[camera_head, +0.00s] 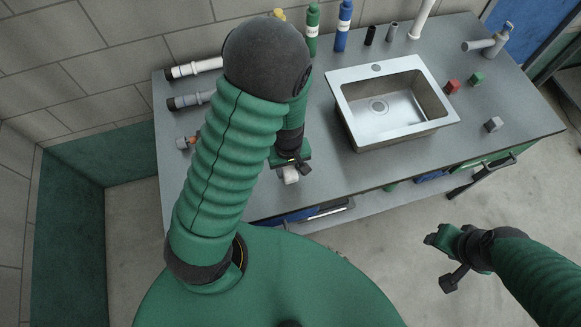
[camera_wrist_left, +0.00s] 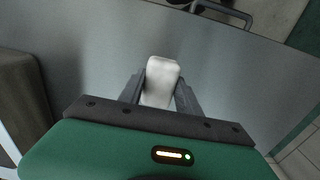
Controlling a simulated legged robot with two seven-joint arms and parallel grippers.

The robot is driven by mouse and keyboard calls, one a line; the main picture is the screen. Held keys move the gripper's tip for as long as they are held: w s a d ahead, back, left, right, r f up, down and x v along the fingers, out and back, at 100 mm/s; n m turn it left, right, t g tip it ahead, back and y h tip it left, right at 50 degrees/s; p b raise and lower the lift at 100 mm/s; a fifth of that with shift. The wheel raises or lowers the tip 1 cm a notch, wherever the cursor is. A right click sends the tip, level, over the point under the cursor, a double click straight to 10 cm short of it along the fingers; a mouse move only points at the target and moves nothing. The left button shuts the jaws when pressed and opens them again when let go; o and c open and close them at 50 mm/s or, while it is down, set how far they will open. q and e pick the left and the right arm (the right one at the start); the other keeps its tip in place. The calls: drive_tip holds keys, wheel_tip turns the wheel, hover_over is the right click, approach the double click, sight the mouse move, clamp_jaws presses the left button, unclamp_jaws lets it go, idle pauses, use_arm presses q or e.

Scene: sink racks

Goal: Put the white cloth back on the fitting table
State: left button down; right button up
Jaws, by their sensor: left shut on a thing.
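The white cloth (camera_wrist_left: 160,82) is a small folded white piece between the fingers of my left gripper (camera_wrist_left: 160,98) in the wrist view. In the head view the cloth (camera_head: 290,174) shows just below the left gripper (camera_head: 293,165), over the front left part of the grey fitting table (camera_head: 345,178). I cannot tell whether the cloth touches the table top. My left forearm hides part of the table's left side. My right gripper (camera_head: 440,262) is open and empty, in front of the table over the floor.
A steel sink (camera_head: 437,118) sits right of my left gripper. Bottles (camera_head: 343,27) stand at the back, pipe fittings (camera_head: 195,68) at the left. Open drawers stick out below the front edge.

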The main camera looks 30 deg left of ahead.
use_arm(q)
drive_tip(key=shift+w+a+f, duration=0.1)
drive_tip(key=shift+w+a, duration=0.25)
drive_tip(key=shift+w, duration=0.3)
drive_tip(key=shift+w+a+f, duration=0.1)
drive_tip(key=shift+w+a, duration=0.2)
drive_tip(key=shift+w, duration=0.3)
wheel_tip(320, 180, down, 3)
drive_tip(key=shift+a+r, duration=0.1)
drive_tip(key=shift+r, duration=0.05)
drive_tip(key=shift+f, duration=0.35)
drive_tip(key=shift+w, duration=0.1)
drive_tip(key=c, duration=0.8)
unclamp_jaws()
drive_tip(key=shift+c, duration=0.2)
